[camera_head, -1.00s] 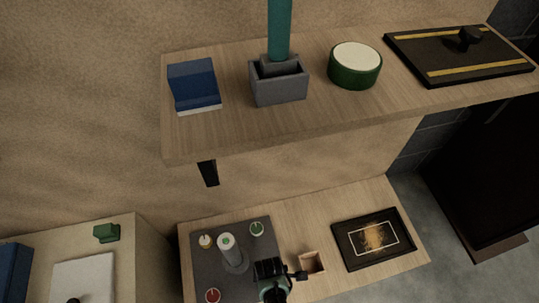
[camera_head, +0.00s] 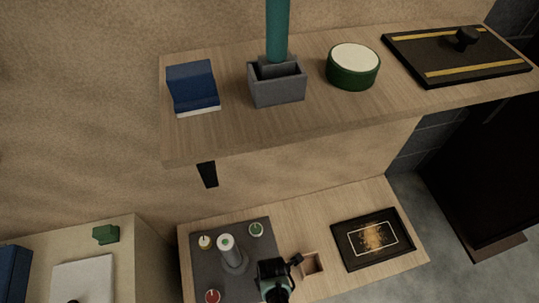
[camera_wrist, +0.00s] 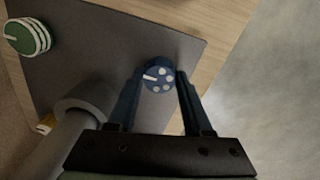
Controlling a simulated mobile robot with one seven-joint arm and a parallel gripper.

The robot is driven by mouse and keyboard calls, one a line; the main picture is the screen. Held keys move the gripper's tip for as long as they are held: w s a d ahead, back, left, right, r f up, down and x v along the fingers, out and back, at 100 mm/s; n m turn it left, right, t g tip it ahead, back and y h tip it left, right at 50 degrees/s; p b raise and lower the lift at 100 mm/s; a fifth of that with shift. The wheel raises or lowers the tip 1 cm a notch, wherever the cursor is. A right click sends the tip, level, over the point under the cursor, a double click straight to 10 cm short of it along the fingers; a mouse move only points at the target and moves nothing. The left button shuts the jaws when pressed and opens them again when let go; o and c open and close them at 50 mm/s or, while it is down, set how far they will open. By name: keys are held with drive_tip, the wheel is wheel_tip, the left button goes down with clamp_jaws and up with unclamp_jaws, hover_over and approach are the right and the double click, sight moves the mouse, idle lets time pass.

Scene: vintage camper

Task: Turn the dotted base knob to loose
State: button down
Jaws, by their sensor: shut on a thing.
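In the wrist view, the dotted base knob (camera_wrist: 159,78) is blue with several white dots and a white pointer line. The line points left in that view. My gripper (camera_wrist: 158,82) is shut on the knob, one finger on each side of it. In the head view my gripper (camera_head: 272,270) is over the right part of the dark grey panel (camera_head: 206,269) and hides the knob there. A grey post (camera_head: 232,256) with a pale top stands on the panel, and its side shows at the lower left of the wrist view.
Other knobs sit on the panel: green (camera_head: 256,229), yellowish (camera_head: 205,242) and red (camera_head: 212,296). A small wooden box (camera_head: 312,264) is just right of my gripper. A black framed tray (camera_head: 372,239) lies farther right. A loaded shelf (camera_head: 230,135) overhangs behind.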

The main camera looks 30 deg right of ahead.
idle(0.3)
drive_tip(key=shift+c, duration=1.6)
unclamp_jaws()
wheel_tip(320, 180, up, 13)
drive_tip(key=p, duration=0.6)
drive_tip(key=shift+s+p, duration=0.35)
drive_tip(key=shift+p, duration=0.05)
drive_tip(key=shift+f, duration=0.1)
